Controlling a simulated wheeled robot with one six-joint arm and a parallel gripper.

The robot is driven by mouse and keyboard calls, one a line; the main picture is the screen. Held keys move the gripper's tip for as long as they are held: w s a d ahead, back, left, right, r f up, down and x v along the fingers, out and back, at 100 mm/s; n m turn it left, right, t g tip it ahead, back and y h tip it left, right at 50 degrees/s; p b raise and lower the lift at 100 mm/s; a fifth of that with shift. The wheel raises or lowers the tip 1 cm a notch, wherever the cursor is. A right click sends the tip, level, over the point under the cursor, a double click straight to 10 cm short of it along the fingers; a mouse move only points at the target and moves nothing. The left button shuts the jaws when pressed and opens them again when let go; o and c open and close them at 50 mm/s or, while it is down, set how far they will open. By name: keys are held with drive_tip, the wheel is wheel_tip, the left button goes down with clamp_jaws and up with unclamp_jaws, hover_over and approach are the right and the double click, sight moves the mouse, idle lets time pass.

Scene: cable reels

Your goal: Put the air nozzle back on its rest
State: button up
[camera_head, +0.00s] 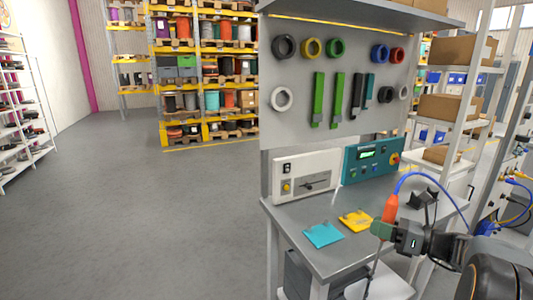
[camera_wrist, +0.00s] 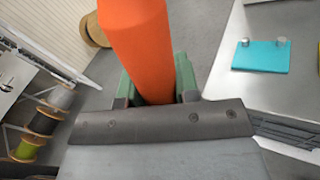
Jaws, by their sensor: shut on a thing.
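The air nozzle (camera_head: 389,209) has an orange handle, with a blue hose looping from its top to the right. My gripper (camera_head: 384,231) has green fingertips and is shut on the orange handle, near the front edge of the bench. A thin grey rod runs down below the fingers. In the wrist view the orange handle (camera_wrist: 139,38) rises between the green fingers of my gripper (camera_wrist: 158,88). A black forked holder (camera_head: 423,198), which looks like the rest, stands on the bench behind and right of the nozzle, empty and apart from it.
The grey bench (camera_head: 302,212) carries a cyan plate (camera_head: 323,235), a yellow plate (camera_head: 356,220), a white box (camera_head: 306,175) and a teal control unit (camera_head: 371,157) at the back. Open floor (camera_head: 130,210) lies to the left.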

drive_tip(key=a+f+m+t+h, duration=0.1)
drive_tip(key=a+f, duration=0.3)
drive_tip(key=f, duration=0.5)
drive_tip(key=a+f+m+t+h, duration=0.2)
drive_tip(key=a+f, duration=0.2)
drive_tip(key=f, duration=0.5)
drive_tip(key=w+a+f+m+t+h, duration=0.1)
drive_tip(key=a+f, duration=0.3)
drive_tip(key=f, duration=0.5)
drive_tip(key=shift+a+f+m+t+h, duration=0.25)
drive_tip(key=shift+a+m+t+h, duration=0.25)
drive_tip(key=shift+h, duration=0.3)
drive_tip(key=shift+d, duration=0.15)
